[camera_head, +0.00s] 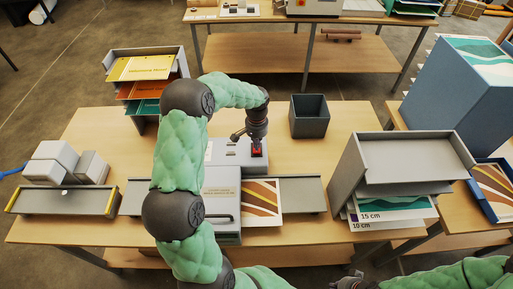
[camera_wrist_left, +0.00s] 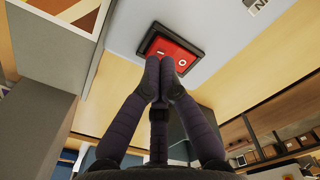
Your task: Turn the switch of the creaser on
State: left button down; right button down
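The creaser (camera_head: 222,180) is a grey machine on the middle of the wooden table, partly hidden behind my left arm. Its red rocker switch (camera_head: 257,149) sits on the grey top; in the left wrist view the switch (camera_wrist_left: 176,50) has a black frame and I and O marks. My left gripper (camera_head: 240,136) is just beside the switch. In the left wrist view its fingertips (camera_wrist_left: 160,72) are together with nothing between them, overlapping the switch's near edge; I cannot tell whether they touch it. My right gripper (camera_head: 347,282) shows only partly at the bottom edge.
A dark open bin (camera_head: 310,116) stands behind and right of the creaser. A grey tray rack (camera_head: 415,160) is at the right, a paper rack (camera_head: 143,67) at the back left. A striped sheet (camera_head: 261,203) lies at the creaser's right.

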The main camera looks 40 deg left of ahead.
pick_arm(q)
jog(key=shift+f+b, duration=0.8)
jog(key=shift+f, duration=0.35)
dwell(0.6)
jog(key=shift+r+p, duration=2.05)
jog(key=shift+r, duration=1.55)
jog(key=shift+f, duration=0.15)
